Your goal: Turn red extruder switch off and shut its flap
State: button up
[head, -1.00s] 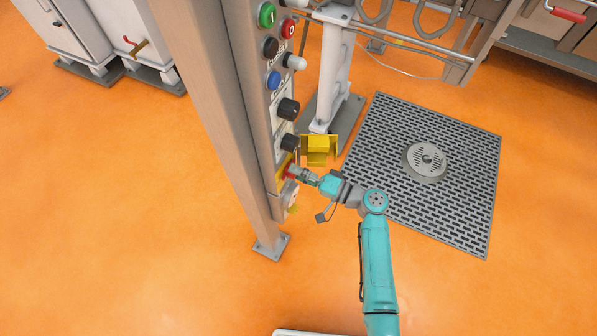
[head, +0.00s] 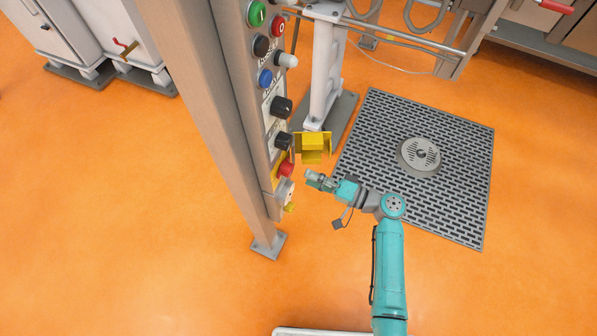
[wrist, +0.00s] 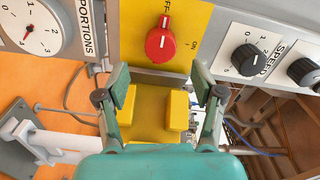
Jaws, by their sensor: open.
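The red extruder switch (wrist: 160,45) sits on a yellow plate (wrist: 185,20) in the wrist view, its pointer toward OFF. It also shows on the panel in the head view (head: 287,169). Its yellow flap (wrist: 150,108) stands open, away from the switch, with two raised blocks on its inner face; in the head view the flap (head: 314,146) sticks out right of the panel. My gripper (wrist: 161,78) is open and empty, its fingers apart in front of the flap and below the switch in the picture. In the head view my gripper (head: 313,178) is just right of the switch, not touching it.
Black speed knobs (wrist: 245,59) are right of the plate in the wrist view and a proportions dial (wrist: 38,28) is left. A grey post (head: 205,110) stands beside the panel. A floor grate (head: 450,185) lies to the right; the orange floor in front is clear.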

jog(key=v, duration=0.6)
dwell(0.5)
jog(key=s+d+f+m+t+h, duration=0.2)
jog(key=s+f+m+t+h, duration=0.15)
jog(key=s+f+h, duration=0.9)
jog(key=s+d+r+h, duration=0.1)
jog(key=s+d, duration=0.2)
jog(key=s, duration=0.3)
jog(key=s+d+r+h, duration=0.1)
jog(key=s+d+r, duration=0.15)
jog(key=s, duration=0.45)
jog(key=s+d+r+n+t+h, duration=0.1)
jog(key=s+r, duration=0.4)
jog(key=r, duration=0.6)
jog(key=s+d+r+n+t+h, duration=0.1)
jog(key=s+d+r+n+t, duration=0.2)
jog(key=r, duration=0.7)
jog(key=shift+s+d+r+n+t, duration=0.2)
jog(key=shift+s+r+n+t, duration=0.3)
jog(key=shift+s, duration=0.6)
